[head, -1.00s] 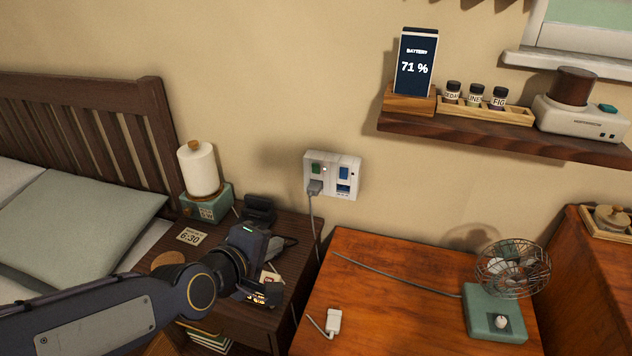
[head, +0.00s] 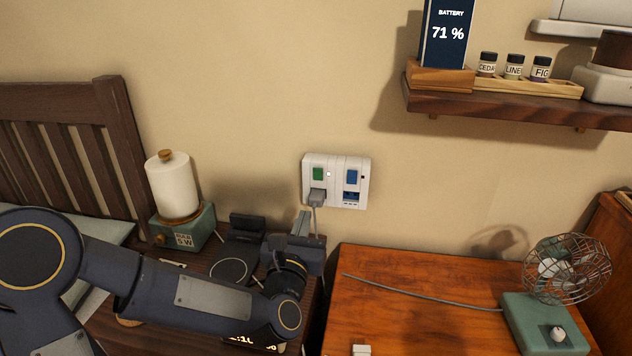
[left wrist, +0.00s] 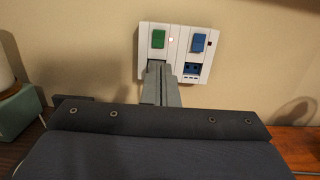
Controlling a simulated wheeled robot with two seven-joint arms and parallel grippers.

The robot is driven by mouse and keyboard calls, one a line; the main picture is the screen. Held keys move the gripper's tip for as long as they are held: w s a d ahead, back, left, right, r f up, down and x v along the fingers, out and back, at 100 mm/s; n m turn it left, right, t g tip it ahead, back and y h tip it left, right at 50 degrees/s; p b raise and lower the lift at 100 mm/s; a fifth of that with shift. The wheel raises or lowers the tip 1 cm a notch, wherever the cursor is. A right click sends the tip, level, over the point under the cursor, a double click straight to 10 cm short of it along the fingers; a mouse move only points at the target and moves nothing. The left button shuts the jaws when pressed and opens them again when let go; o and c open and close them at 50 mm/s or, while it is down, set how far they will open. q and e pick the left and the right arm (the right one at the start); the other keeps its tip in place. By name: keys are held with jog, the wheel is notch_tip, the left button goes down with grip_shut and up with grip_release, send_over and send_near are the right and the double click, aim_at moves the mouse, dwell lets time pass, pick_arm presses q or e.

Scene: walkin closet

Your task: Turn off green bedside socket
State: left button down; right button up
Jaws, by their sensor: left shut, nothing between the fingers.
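A white double wall socket (head: 336,182) is on the wall above the gap between the nightstand and the orange desk. Its left half has a green switch (head: 318,174) with a lit indicator beside it and a grey plug (head: 316,197) below. Its right half has a blue switch (head: 352,177) above an empty outlet. In the left wrist view the green switch (left wrist: 158,39) is uncovered. My left gripper (head: 304,222) is shut and empty, just below and in front of the socket. In the left wrist view its fingers (left wrist: 158,84) cover the plug. My right gripper is not in view.
A dark nightstand under my left arm holds a lamp (head: 172,186) on a teal base and a dark charging stand (head: 247,228). A small fan (head: 560,280) stands on the orange desk (head: 430,275). A wooden shelf (head: 500,103) juts out above right. The wall around the socket is clear.

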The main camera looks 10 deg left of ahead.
aim_at(318, 171)
pick_arm(q)
jog(key=w, duration=0.4)
jog(key=w+r, duration=0.1)
jog(key=w, duration=0.9)
jog(key=shift+r, duration=0.35)
